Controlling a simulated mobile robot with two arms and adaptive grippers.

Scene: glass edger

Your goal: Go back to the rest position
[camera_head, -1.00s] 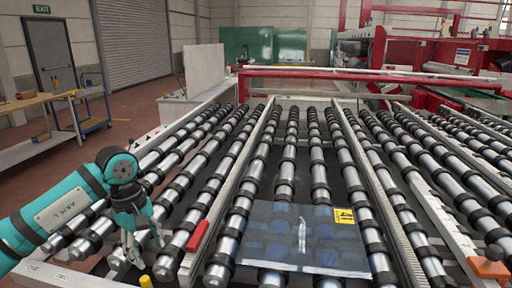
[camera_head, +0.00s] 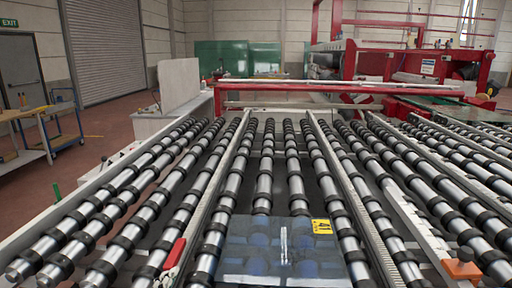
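Neither of my grippers shows in the head view now, so their state is hidden. A glass pane (camera_head: 255,262) with a yellow label (camera_head: 322,227) lies flat on the roller conveyor (camera_head: 264,185) at the bottom middle. Bluish round shapes show through the pane. Its near edge is close to the bottom of the picture.
A red-handled object (camera_head: 174,253) lies on the rollers left of the pane. An orange block (camera_head: 461,270) sits at the lower right. A red rail (camera_head: 300,99) crosses behind the conveyor.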

